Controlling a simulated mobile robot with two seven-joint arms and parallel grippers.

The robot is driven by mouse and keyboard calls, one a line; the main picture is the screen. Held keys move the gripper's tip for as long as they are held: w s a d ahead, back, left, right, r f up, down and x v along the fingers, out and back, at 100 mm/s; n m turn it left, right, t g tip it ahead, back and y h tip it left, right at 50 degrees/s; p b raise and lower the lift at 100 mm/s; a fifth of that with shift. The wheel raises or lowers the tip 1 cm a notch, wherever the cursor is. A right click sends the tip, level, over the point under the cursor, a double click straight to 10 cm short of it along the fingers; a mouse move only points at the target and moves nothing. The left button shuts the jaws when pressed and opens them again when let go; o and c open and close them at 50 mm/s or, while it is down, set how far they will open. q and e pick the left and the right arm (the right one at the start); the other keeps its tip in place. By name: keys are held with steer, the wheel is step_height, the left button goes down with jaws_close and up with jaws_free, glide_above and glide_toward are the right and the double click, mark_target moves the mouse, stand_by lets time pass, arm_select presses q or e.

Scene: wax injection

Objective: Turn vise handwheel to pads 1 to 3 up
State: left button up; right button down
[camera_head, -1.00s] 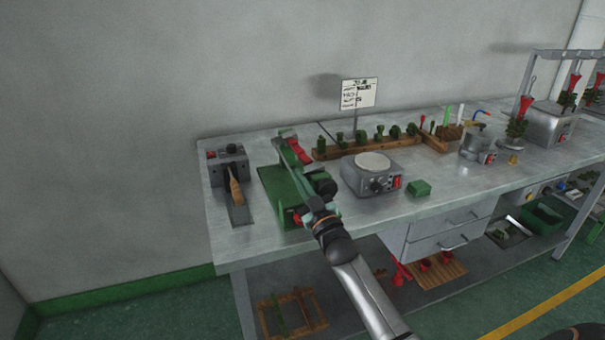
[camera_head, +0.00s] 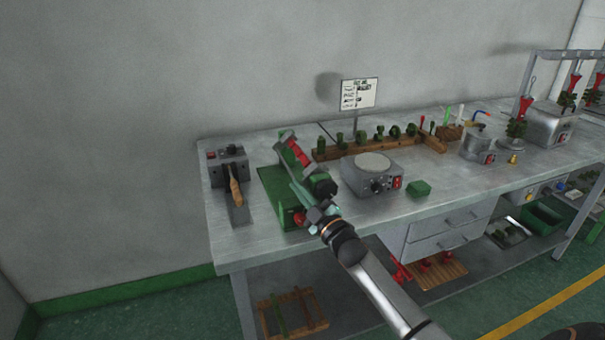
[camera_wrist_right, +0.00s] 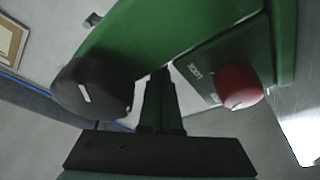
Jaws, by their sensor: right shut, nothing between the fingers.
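The green vise (camera_head: 276,185) stands at the left part of the bench, with a bar of red pads (camera_head: 299,152) facing up on top. Its black handwheel (camera_head: 325,188) is at the near right end; in the right wrist view a black knob with a white mark (camera_wrist_right: 92,88) shows at the left. A red knob (camera_wrist_right: 240,86) beside a LOCK label is at the right there. My right gripper (camera_head: 299,191) is at the vise's near end. In its wrist view the dark fingers (camera_wrist_right: 161,88) are shut and empty, between the two knobs. My left gripper is out of view.
A grey box with a wooden-handled tool (camera_head: 235,185) is left of the vise. A round-topped hot plate (camera_head: 373,172) and a green block (camera_head: 419,188) stand to the right. A wooden rack with several green pieces (camera_head: 365,148) lies behind.

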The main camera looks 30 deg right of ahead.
steer(key=shift+d+f+n, duration=0.15)
steer(key=shift+f+n, duration=0.15)
steer(key=shift+n, duration=0.5)
steer(key=shift+f, duration=0.15)
